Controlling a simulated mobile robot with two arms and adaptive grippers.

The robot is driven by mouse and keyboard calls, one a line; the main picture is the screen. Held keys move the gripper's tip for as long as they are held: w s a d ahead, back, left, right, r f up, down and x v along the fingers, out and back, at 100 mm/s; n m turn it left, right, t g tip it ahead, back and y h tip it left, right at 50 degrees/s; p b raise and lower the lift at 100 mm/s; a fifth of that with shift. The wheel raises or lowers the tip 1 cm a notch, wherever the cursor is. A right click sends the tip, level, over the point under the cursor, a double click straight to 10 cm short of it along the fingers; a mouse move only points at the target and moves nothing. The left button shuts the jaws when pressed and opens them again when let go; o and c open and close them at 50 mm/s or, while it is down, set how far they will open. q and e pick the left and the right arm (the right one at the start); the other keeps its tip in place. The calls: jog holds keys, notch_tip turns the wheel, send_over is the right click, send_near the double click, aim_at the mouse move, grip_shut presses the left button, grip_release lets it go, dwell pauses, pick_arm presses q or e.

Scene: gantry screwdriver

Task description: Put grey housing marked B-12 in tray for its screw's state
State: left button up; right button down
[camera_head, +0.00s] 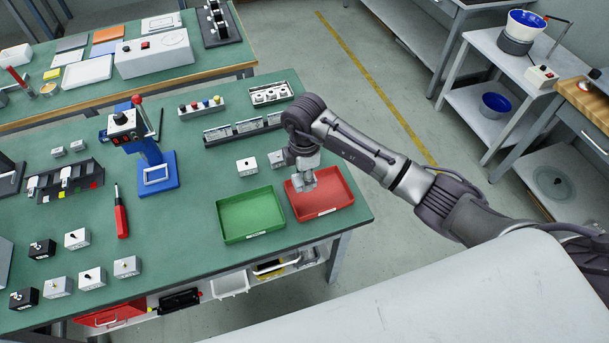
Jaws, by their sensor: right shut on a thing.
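My right gripper (303,182) is over the left part of the red tray (335,192), shut on a small grey thing that looks like a grey housing. The fingers mostly hide it, and no marking or screw can be read on it. I cannot tell whether it touches the tray floor. The green tray (252,215) stands just left of the red one and looks empty. Two light grey housings, one left (247,166) and one right (277,159), stand behind the trays. Several more grey housings (92,278) stand at the front left. My left gripper is not in view.
A blue press (150,160), a red screwdriver (121,215) and black housings (42,249) are on the left of the green bench. A black rack (243,128) and a button box (201,107) stand behind the trays. The bench between screwdriver and green tray is clear.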

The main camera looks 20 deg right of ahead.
aim_at(305, 199)
notch_tip(305, 199, down, 4)
jog(key=b, duration=0.2)
jog(key=shift+s+d+r+b, duration=0.1)
jog(key=shift+r+b, duration=0.15)
jog(key=shift+b, duration=0.1)
jog(key=shift+f, duration=0.4)
notch_tip(305, 199, down, 2)
jog(key=shift+f+b, duration=0.1)
jog(key=shift+b, duration=0.75)
jog(key=shift+f, duration=0.15)
jog(key=shift+f, duration=0.3)
jog(key=c, duration=0.6)
grip_release()
